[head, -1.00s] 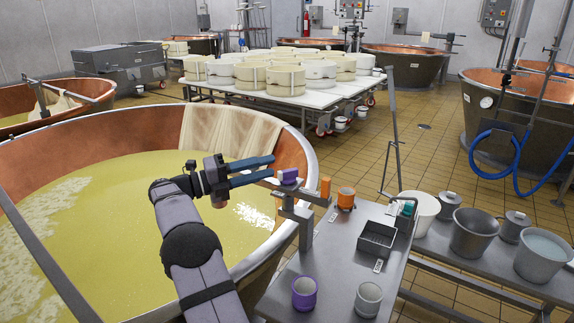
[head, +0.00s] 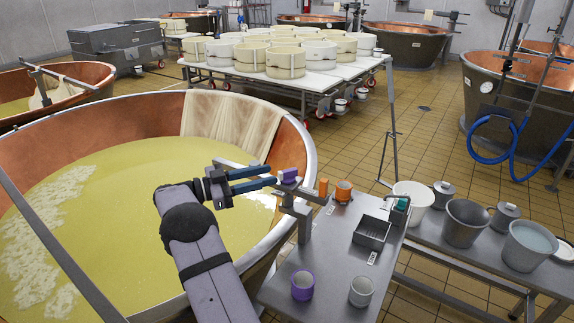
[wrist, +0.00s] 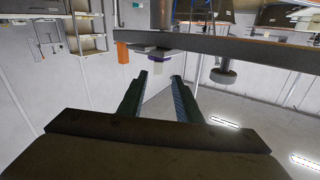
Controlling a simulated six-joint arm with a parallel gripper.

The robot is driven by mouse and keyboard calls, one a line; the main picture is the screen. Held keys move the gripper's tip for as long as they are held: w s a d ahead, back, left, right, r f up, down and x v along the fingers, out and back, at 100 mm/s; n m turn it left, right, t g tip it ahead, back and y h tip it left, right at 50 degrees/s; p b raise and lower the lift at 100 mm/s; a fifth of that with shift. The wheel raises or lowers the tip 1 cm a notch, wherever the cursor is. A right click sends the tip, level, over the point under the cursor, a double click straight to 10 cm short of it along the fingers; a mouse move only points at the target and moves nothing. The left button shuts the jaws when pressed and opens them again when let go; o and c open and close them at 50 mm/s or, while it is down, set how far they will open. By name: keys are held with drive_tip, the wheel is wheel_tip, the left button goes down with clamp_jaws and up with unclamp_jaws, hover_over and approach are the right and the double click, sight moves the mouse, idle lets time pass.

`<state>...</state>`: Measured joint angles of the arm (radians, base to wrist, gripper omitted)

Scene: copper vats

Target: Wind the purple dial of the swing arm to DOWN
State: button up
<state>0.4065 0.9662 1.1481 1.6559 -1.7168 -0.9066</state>
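The purple dial (head: 289,175) sits on the grey swing arm (head: 292,203) at the rim of the near copper vat. My gripper (head: 273,177) reaches in from the left, its two blue fingers apart and pointing at the dial. The fingertips are just left of the dial, close to it; whether they touch cannot be told from the head view. In the wrist view the dial (wrist: 160,56) shows beyond the open fingertips (wrist: 160,75), with nothing between the fingers. The dial's marks and its setting are too small to read.
An orange block (head: 323,187) and an orange cup (head: 343,190) stand just right of the dial. The steel table (head: 330,250) holds a purple cup (head: 302,285), a grey cup (head: 361,291) and a dark tray (head: 372,232). The vat (head: 300,150) of yellow liquid lies under my arm.

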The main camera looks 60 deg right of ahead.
sight(287, 170)
drive_tip(key=shift+a+n, duration=0.1)
drive_tip(key=shift+n, duration=0.5)
drive_tip(key=shift+s, duration=0.1)
drive_tip(key=shift+p+x, duration=1.25)
drive_tip(key=shift+x, duration=2.45)
drive_tip(key=shift+c, duration=0.3)
